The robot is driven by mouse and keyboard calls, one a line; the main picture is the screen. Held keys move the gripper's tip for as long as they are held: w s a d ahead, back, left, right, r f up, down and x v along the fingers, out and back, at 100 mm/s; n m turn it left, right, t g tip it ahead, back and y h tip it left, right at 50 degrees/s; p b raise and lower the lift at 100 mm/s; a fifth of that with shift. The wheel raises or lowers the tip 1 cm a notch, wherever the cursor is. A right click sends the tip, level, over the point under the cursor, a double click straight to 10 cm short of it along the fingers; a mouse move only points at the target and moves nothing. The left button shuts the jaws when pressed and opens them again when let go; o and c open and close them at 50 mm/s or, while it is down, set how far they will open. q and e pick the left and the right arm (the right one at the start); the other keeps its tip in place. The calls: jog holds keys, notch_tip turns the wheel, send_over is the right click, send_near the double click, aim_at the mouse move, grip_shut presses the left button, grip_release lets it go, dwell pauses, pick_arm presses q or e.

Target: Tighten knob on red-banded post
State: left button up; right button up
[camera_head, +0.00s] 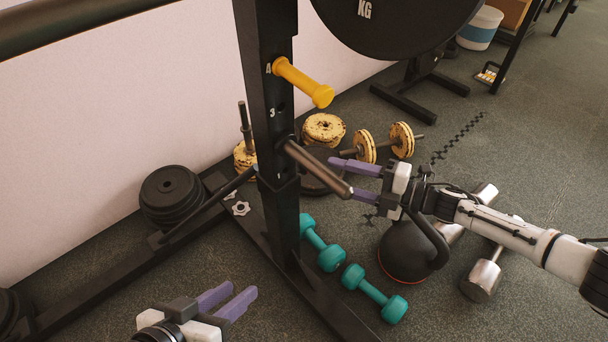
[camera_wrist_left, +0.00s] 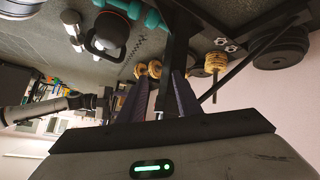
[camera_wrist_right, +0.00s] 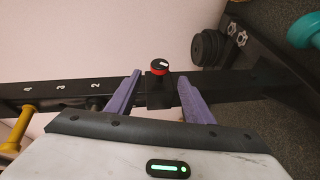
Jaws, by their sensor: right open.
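The black upright post (camera_head: 266,110) carries the numbers 4 and 3, a yellow peg (camera_head: 303,82) and a dark round bar (camera_head: 318,168). In the right wrist view, a black knob with a red band and light top mark (camera_wrist_right: 159,67) sits at a black collar (camera_wrist_right: 159,92) on the post; it is hidden in the head view. My right gripper (camera_head: 345,178) is open beside the bar's end. Its purple fingers appear either side of the knob in the right wrist view, with gaps.
Teal dumbbells (camera_head: 375,293), a black kettlebell (camera_head: 407,250) and a chrome dumbbell (camera_head: 483,276) lie on the floor right of the post. Black plates (camera_head: 172,197) are stacked at left by the wall. A large black plate (camera_head: 395,22) hangs at top.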

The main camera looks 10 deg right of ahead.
aim_at(299, 170)
jog(key=b+x, duration=0.2)
jog(key=x, duration=0.6)
jog(key=shift+w+a+f+b, duration=0.1)
jog(key=shift+w+a+b, duration=0.15)
jog(key=shift+b, duration=0.15)
jog(key=shift+w+a, duration=0.2)
jog(key=shift+a, duration=0.2)
pick_arm(q)
jog(key=shift+w+d+r+t+h, duration=0.1)
jog(key=shift+d+r+t+h, duration=0.25)
jog(key=shift+r, duration=0.3)
jog(key=shift+w+d+r+t+h, duration=0.15)
jog(key=shift+d+r+h, duration=0.25)
jog(key=shift+r, duration=0.2)
pick_arm(e)
jog(key=c, duration=1)
pick_arm(q)
jog(key=shift+r, duration=0.15)
